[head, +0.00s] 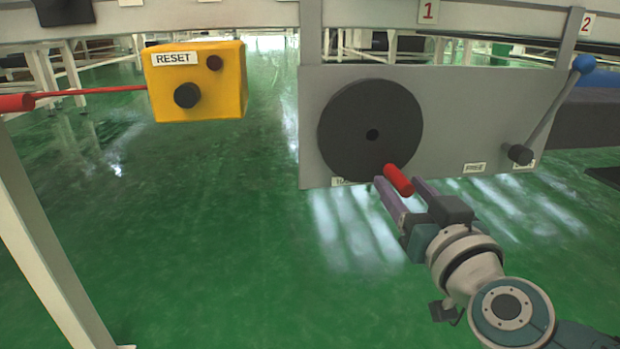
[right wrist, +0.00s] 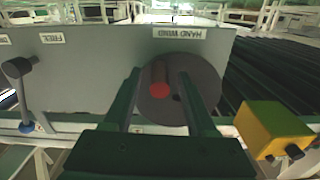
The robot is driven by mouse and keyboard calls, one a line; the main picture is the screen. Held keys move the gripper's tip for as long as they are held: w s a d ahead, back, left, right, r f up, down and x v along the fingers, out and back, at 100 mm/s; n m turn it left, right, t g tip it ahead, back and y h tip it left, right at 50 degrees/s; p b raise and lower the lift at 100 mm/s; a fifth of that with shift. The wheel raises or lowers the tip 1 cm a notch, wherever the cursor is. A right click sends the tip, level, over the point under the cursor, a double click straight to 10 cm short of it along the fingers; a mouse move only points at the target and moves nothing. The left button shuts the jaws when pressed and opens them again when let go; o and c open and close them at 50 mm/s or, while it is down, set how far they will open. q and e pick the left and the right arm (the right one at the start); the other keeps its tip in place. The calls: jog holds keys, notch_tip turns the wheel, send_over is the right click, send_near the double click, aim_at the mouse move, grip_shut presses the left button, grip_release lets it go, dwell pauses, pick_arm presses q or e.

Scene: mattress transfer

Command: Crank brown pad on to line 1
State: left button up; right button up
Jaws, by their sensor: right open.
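A dark round crank wheel (head: 358,115) is mounted on a grey panel (head: 455,110), with a red handle (head: 398,179) at its lower right edge. My right gripper (head: 397,188) is open, with its two fingers on either side of the red handle. In the right wrist view the handle (right wrist: 160,80) shows between the fingers (right wrist: 158,85), with the wheel (right wrist: 208,78) behind; contact cannot be told. A lever with a blue knob (head: 584,64) stands at the panel's right, near a FREE label (head: 474,168). The line 1 sign (head: 428,11) is above. I cannot make out the brown pad. My left gripper is not in view.
A yellow RESET box (head: 198,82) with a black knob hangs at the left. A red rod (head: 85,91) with a thick red end is left of it. A pale frame leg (head: 45,235) stands at left. The green floor (head: 225,235) below is clear.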

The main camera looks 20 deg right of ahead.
jog(key=shift+c, duration=0.4)
grip_shut()
dwell(1.0)
